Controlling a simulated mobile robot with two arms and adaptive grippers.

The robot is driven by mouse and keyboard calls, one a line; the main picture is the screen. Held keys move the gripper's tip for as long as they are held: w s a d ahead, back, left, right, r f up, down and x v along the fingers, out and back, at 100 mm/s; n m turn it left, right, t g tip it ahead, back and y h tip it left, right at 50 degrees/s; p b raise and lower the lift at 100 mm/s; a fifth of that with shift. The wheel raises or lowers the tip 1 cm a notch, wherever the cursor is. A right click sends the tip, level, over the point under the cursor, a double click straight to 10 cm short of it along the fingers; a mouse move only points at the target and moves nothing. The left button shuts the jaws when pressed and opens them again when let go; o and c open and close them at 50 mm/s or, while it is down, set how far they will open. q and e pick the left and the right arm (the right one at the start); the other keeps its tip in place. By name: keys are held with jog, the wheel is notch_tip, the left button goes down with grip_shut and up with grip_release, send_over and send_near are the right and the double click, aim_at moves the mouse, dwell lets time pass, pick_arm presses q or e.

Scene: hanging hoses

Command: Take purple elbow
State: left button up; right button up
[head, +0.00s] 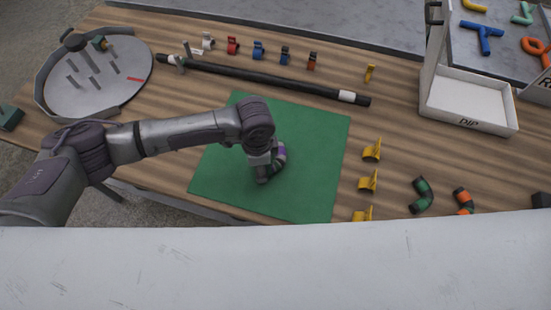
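The purple elbow (280,154) is a short curved dark piece with a purple band, on or just above the green mat (315,145). My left gripper (263,178) points down at the elbow's left side, and the wrist and fingers hide part of it. I cannot tell whether the fingers are closed on the elbow or only beside it. My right gripper is not in view.
A green elbow (421,196) and an orange elbow (463,200) lie to the right, near yellow clips (371,150). A black hose (265,80) lies behind the mat. A white "DIP" box (470,100) stands at right, a round grey tray (105,90) at left.

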pick_arm(q)
grip_shut()
jog(key=shift+r, duration=0.1)
